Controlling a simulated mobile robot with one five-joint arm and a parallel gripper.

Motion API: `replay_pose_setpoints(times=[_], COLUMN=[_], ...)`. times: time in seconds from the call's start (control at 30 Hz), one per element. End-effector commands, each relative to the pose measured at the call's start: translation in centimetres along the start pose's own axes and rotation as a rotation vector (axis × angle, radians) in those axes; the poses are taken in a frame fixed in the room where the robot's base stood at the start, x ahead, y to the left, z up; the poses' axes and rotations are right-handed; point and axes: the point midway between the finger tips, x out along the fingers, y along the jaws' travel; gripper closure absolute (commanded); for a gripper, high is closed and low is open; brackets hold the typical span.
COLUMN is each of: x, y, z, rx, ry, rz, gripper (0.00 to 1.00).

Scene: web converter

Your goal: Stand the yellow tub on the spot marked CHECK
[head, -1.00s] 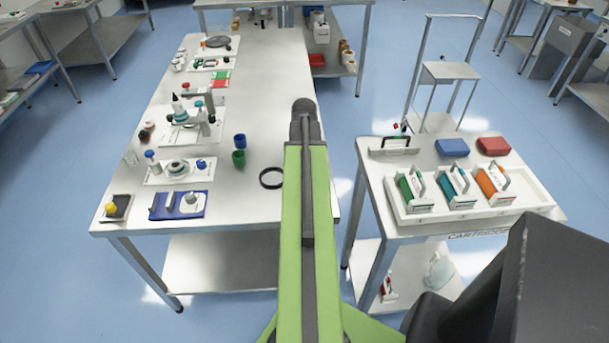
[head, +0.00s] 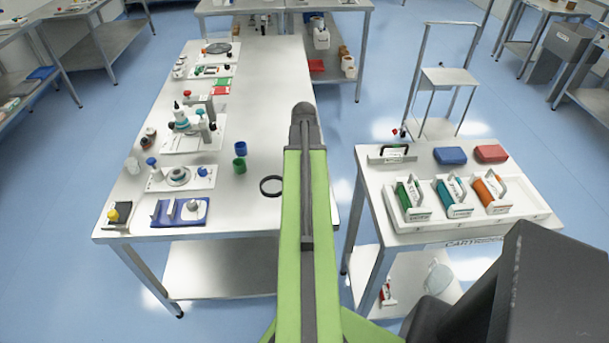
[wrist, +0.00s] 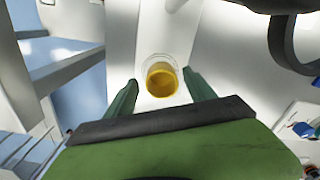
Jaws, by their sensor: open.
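The yellow tub (wrist: 162,79) shows in the wrist view, with its open mouth toward the camera. It stands on a pale surface, inside or beneath a thin clear round outline; I cannot tell which. My gripper (wrist: 160,92) is open, its two green fingers on either side of the tub in the picture. I cannot tell how far the tub lies beyond the fingertips, and no contact shows. In the head view my arm hides the gripper, and I cannot make out this tub. No CHECK marking is legible in either view.
A black ring (head: 271,186) lies on the long table (head: 262,120), near blue (head: 240,148) and green (head: 239,163) cups. Equipment lines the table's left side. A cartridge table (head: 375,195) stands at right, with a floor gap between. The long table's middle is mostly clear.

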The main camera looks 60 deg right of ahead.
Motion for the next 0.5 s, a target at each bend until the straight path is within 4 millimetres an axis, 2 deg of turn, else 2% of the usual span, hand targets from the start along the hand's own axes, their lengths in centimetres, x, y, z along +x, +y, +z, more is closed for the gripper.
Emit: replay_pose_setpoints(times=[0.03, 0.3, 0.4, 0.5], x=[-1.9, -8.0, -9.6, -10.4], y=[0.0, 0.1, 0.1, 0.1], z=[0.0, 0.0, 0.0, 0.0], rx=[0.000, 0.001, 0.001, 0.001], ry=[0.000, 0.000, 0.000, 0.000], rz=[0.000, 0.000, 0.000, 0.000], gripper=[0.37, 0.37, 0.37, 0.37])
